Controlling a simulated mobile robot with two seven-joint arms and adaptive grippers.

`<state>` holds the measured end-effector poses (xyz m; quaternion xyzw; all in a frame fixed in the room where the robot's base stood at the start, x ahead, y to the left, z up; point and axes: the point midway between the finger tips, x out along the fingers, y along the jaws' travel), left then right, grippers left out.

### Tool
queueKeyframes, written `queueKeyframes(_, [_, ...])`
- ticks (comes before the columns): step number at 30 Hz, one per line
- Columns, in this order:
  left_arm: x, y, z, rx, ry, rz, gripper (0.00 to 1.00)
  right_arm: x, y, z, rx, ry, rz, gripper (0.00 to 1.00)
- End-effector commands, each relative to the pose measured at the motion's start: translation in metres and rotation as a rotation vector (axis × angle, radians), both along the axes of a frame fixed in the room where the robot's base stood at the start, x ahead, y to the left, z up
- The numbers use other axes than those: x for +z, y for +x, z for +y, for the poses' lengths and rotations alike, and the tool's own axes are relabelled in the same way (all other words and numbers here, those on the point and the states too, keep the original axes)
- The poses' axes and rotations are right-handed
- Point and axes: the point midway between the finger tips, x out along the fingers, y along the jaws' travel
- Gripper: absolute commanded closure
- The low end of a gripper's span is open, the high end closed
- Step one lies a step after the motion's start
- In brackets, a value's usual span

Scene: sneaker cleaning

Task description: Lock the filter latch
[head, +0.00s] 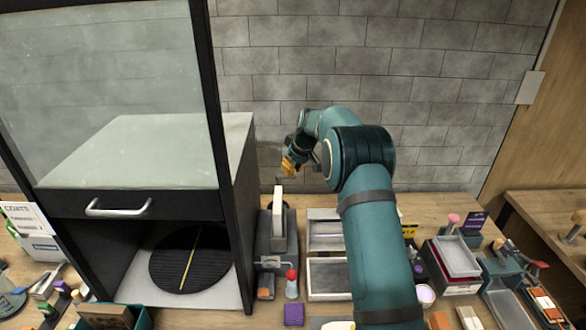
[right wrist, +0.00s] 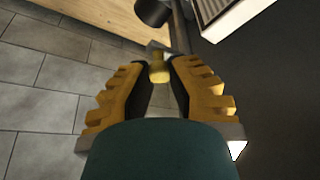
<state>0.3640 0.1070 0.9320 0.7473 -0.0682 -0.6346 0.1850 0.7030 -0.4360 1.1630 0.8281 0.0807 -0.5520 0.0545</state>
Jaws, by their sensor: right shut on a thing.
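My right gripper (head: 288,165) is near the back wall, just right of the black-framed cabinet, above a dark grey device with an upright pale part (head: 277,212). In the right wrist view its yellow ribbed fingers (right wrist: 158,70) come together on a small yellow knob (right wrist: 159,72). A grey post (right wrist: 180,38) runs close beside the knob. I cannot tell for certain whether this knob is the filter latch, or whether it is locked. In the head view the fingers hide the knob. My left gripper is not in view.
The black-framed cabinet (head: 228,165) with a glass front and drawer handle (head: 118,208) stands close on the left. Grey trays (head: 328,278), a red-topped bottle (head: 292,284) and a purple block (head: 294,314) crowd the bench. Open space lies before the tiled wall (head: 420,90).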

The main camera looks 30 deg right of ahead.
Motion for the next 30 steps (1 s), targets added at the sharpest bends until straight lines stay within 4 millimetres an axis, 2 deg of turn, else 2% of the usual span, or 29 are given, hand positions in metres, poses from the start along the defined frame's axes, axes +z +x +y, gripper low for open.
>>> queueKeyframes(8, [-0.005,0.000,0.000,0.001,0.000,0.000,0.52,-0.002,-0.006,0.008,-0.155,0.001,0.003,1.00])
queueKeyframes(30, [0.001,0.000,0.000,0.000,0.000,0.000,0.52,-0.003,-0.019,0.036,-0.837,-0.002,0.006,1.00])
